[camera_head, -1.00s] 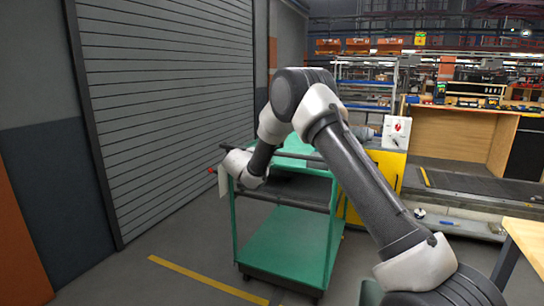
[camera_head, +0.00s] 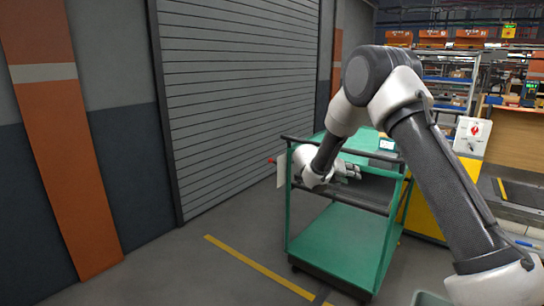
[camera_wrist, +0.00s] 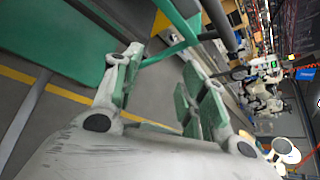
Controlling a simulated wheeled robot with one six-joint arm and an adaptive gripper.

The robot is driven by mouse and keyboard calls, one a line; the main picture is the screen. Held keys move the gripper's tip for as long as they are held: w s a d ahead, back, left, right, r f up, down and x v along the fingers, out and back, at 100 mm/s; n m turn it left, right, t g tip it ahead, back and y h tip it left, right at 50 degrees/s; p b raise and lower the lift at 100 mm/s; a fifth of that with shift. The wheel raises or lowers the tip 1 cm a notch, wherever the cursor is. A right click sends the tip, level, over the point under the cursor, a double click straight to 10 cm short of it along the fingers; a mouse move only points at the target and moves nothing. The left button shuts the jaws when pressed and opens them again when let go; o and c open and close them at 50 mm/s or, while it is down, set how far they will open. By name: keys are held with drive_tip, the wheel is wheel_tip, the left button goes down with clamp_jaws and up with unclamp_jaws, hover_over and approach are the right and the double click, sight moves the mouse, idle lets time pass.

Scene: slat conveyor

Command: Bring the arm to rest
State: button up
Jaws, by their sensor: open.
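My arm (camera_head: 440,170) is raised and bent in the head view, with its elbow high and the forearm angled down to the left. My gripper (camera_head: 350,172) shows in front of the upper part of a green cart (camera_head: 340,240), partly against its dark shelf. I cannot tell whether it touches the cart. In the wrist view my gripper (camera_wrist: 165,85) has its green-padded fingers spread apart, with only floor and part of the cart seen between and beyond them. It holds nothing.
The cart's green surface (camera_wrist: 60,35) fills the wrist view's upper left. A yellow panel (camera_head: 425,212) and a conveyor (camera_head: 515,205) stand to the right. A grey shutter (camera_head: 240,90) lies behind at left. Floor with a yellow line (camera_head: 255,265) is clear at left.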

drive_tip(key=s+d+r+m+g+y, duration=0.1)
drive_tip(key=s+d+r+m+g, duration=0.15)
drive_tip(key=s+m, duration=0.4)
drive_tip(key=s+d+r+m+g+y, duration=0.1)
drive_tip(key=s+d+r+m+g, duration=0.15)
drive_tip(key=s+m, duration=0.45)
drive_tip(key=s+d+r+m+g+y, duration=0.1)
drive_tip(key=s+d+m+g, duration=0.15)
drive_tip(key=s+m, duration=0.45)
drive_tip(key=s+a+r+m+t+y, duration=0.1)
drive_tip(key=s+r+m+y, duration=0.3)
drive_tip(key=s, duration=1)
drive_tip(key=s+a+r+m+t+y, duration=0.1)
drive_tip(key=s+r+m+t+y, duration=0.2)
drive_tip(key=s, duration=1.2)
drive_tip(key=shift+r+m+t+y, duration=0.4)
drive_tip(key=shift+r+m+t, duration=0.15)
drive_tip(key=shift+r+m, duration=1.4)
drive_tip(key=shift+f+m, duration=0.3)
